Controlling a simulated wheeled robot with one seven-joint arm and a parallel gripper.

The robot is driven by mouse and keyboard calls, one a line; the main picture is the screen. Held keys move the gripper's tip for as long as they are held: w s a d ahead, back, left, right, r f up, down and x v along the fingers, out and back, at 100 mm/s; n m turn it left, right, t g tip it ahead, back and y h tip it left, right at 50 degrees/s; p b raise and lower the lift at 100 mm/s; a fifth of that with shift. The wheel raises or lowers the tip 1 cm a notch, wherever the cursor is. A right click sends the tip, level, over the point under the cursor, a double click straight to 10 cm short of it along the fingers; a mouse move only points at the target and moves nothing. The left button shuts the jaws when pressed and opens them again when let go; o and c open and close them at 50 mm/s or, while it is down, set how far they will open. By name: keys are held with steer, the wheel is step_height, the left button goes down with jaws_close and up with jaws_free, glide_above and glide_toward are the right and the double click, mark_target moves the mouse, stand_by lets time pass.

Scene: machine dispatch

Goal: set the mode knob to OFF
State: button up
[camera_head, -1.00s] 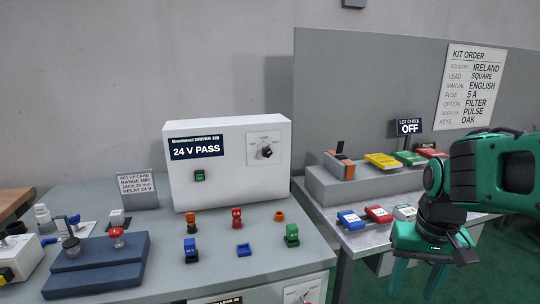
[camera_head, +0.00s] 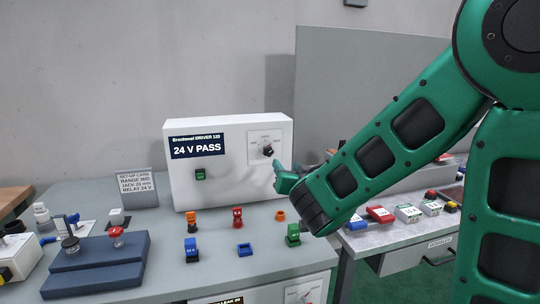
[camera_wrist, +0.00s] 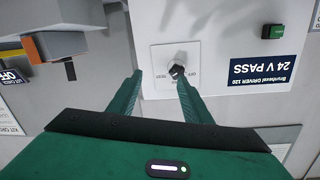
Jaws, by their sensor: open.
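The white driver box (camera_head: 225,175) stands at the back of the grey bench with a display (camera_head: 196,146) reading 24 V PASS. Its black knob (camera_head: 268,151) sits on a light square dial plate (camera_head: 256,160) at the right of the box. In the wrist view, turned upside down, the knob (camera_wrist: 177,71) shows with OFF and TEST lettering beside it. I cannot read the pointer's direction surely. My gripper (camera_head: 284,178) is in front of the box, below right of the knob. In the wrist view my gripper's fingers (camera_wrist: 160,78) are spread, with the knob near one fingertip; contact cannot be told.
Orange, red, blue and green small parts (camera_head: 191,250) stand on the bench before the box. A blue block (camera_head: 97,265) with a red-topped lever is at left. A second dial (camera_head: 304,293) is on the lower panel. A side table (camera_head: 400,235) holds boxes at right.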

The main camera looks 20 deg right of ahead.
mark_target(269, 153)
steer(key=shift+n+t+y, duration=0.3)
steer(key=shift+t+y, duration=0.1)
steer(key=shift+y, duration=0.2)
steer(key=w+a, duration=0.1)
steer(key=w, duration=0.2)
steer(key=w+a, duration=0.1)
steer(key=w, duration=0.3)
steer(key=w+a+r, duration=0.1)
steer(key=w, duration=0.3)
